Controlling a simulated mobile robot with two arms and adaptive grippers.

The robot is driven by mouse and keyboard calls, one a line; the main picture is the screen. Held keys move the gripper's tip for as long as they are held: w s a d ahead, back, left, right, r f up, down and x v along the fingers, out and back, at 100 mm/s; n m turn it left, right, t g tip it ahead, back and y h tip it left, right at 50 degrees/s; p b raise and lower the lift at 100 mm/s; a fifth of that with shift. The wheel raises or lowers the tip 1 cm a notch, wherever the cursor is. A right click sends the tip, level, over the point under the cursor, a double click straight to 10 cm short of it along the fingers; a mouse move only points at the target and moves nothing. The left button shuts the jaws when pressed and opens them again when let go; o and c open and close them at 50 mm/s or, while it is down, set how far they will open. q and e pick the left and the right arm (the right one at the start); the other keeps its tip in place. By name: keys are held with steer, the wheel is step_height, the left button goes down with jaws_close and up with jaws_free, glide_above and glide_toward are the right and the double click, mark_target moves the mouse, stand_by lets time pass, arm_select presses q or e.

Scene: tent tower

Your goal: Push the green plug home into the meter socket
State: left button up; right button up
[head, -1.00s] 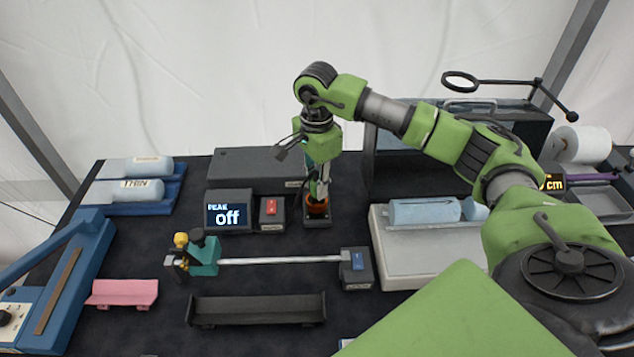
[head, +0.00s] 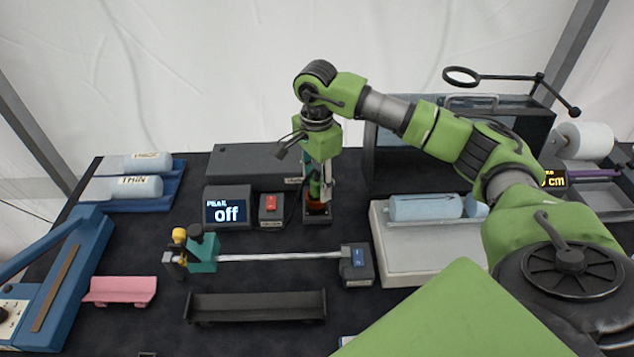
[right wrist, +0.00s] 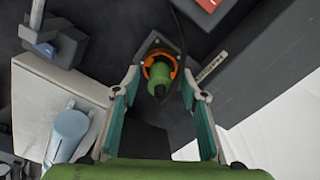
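The green plug (right wrist: 160,82) stands in the orange ring of the meter socket (right wrist: 148,60) in the right wrist view, with a dark cable by it. I cannot tell how deep it sits. In the head view the socket's orange ring (head: 316,208) shows under my right gripper (head: 320,194), with the plug (head: 314,188) partly hidden by a finger. My right gripper is open, pointing down. In the right wrist view its fingers stand apart on either side of the plug, with gaps to it. My left gripper is not in view.
Left of the socket are a red-switch box (head: 271,206) and a display (head: 227,209) reading "PEAK off". A pale tray (head: 430,252) with a blue cylinder stands at right. A rod stand (head: 280,257) and a black trough (head: 257,306) lie in front. A dark box (head: 250,165) is behind.

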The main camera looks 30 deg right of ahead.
step_height(320, 180, up, 12)
steer(key=shift+f, duration=0.15)
stand_by(0.7)
